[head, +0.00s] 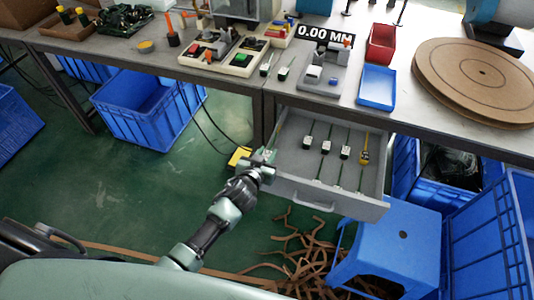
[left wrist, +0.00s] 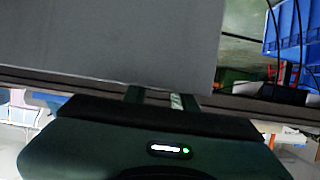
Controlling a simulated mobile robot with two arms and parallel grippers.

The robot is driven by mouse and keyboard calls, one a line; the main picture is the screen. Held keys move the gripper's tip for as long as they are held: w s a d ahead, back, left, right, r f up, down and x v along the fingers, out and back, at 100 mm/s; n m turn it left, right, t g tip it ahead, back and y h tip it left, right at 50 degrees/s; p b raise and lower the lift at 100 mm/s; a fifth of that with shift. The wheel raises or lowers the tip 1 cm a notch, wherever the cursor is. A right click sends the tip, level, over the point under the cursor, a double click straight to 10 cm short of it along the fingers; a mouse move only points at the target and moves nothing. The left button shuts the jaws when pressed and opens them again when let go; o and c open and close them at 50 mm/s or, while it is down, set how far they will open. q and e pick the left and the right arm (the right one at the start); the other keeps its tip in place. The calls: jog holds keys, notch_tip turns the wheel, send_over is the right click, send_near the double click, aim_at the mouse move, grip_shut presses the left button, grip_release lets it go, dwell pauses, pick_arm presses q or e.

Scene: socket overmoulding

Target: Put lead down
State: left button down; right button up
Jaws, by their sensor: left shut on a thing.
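The open grey drawer (head: 326,188) under the bench holds several leads with pale plug ends and thin dark cords, one of them (head: 326,147) near its middle. My left gripper (head: 268,156) is at the drawer's left wall, near its front corner. It is shut on a lead, of which only a small pale part shows between the fingers in the left wrist view (left wrist: 176,101). The rest of that lead is hidden. A large grey surface fills much of the left wrist view above the fingers. My right gripper is not in view.
Two more leads (head: 284,73) lie on the bench beside a grey fixture (head: 326,72). A blue stool (head: 390,245) stands close to the drawer's front right. Brown strips (head: 290,250) litter the floor below.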

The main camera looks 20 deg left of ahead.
pick_arm(q)
jog(key=shift+f, duration=0.5)
jog(key=shift+r, duration=0.1)
jog(key=c, duration=1.1)
grip_release()
jog(key=shift+s, duration=0.1)
jog(key=shift+r+p, duration=0.3)
jog(key=shift+r, duration=0.15)
jog(key=shift+s+r, duration=0.2)
jog(key=shift+s, duration=0.1)
jog(key=p+v, duration=0.1)
jog(key=v, duration=1)
jog(key=shift+r, duration=0.2)
jog(key=shift+s+f, duration=0.1)
